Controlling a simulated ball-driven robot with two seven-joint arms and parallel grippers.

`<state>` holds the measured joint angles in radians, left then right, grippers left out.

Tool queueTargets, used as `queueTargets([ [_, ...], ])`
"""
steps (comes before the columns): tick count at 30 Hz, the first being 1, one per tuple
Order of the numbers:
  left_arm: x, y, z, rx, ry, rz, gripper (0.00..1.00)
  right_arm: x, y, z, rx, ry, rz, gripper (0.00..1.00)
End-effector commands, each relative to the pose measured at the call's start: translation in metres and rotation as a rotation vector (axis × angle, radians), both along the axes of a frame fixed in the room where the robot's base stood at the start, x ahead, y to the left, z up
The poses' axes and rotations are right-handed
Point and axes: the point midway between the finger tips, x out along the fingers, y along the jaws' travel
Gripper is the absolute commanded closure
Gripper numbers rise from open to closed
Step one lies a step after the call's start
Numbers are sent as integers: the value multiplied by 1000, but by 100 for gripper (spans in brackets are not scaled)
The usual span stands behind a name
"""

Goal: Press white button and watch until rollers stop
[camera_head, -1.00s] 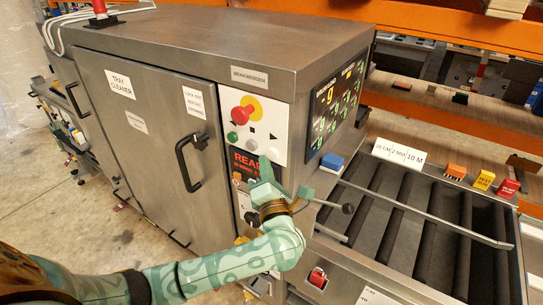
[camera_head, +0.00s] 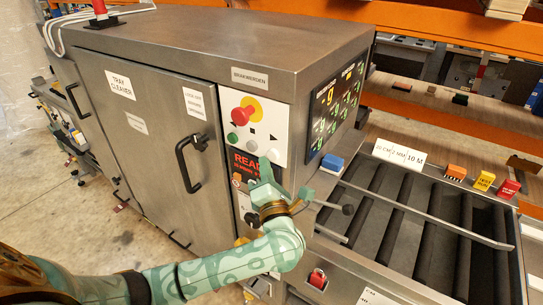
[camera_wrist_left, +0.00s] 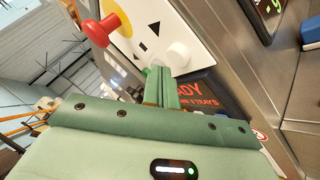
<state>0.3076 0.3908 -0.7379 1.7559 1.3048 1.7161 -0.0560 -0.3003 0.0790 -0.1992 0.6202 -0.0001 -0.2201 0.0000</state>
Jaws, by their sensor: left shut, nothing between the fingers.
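The white button (camera_head: 252,146) sits on the white control panel (camera_head: 268,118) of the steel tray cleaner, below a red mushroom knob (camera_head: 243,110) and right of a green button (camera_head: 232,137). My left gripper (camera_head: 265,164) is shut and empty, its tips just below and right of the white button. In the left wrist view the shut fingers (camera_wrist_left: 168,75) point at the panel, with the white button (camera_wrist_left: 179,55) right by the tips. I cannot tell whether they touch. The dark rollers (camera_head: 409,205) lie in the conveyor at the right. My right gripper is not in view.
A red-lettered display (camera_head: 245,162) is partly behind my gripper. A door handle (camera_head: 189,160) juts out at the left. Blue (camera_head: 332,163), orange, yellow and red blocks sit along the conveyor's edge.

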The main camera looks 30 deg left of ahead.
Motion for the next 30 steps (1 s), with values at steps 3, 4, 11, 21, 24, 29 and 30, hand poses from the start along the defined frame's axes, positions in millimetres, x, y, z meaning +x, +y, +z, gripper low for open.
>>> queueTargets([
  [3,0,0,0,0,0,0,100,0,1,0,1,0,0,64],
  [4,0,0,0,0,0,0,100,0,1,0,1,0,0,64],
  [11,0,0,0,0,0,0,100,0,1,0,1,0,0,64],
  [21,0,0,0,0,0,0,100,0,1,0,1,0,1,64],
  [24,1,0,0,0,0,0,100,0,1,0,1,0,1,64],
  [29,7,0,0,0,-1,1,100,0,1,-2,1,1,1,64],
  [30,8,0,0,0,-1,1,100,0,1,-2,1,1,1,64],
])
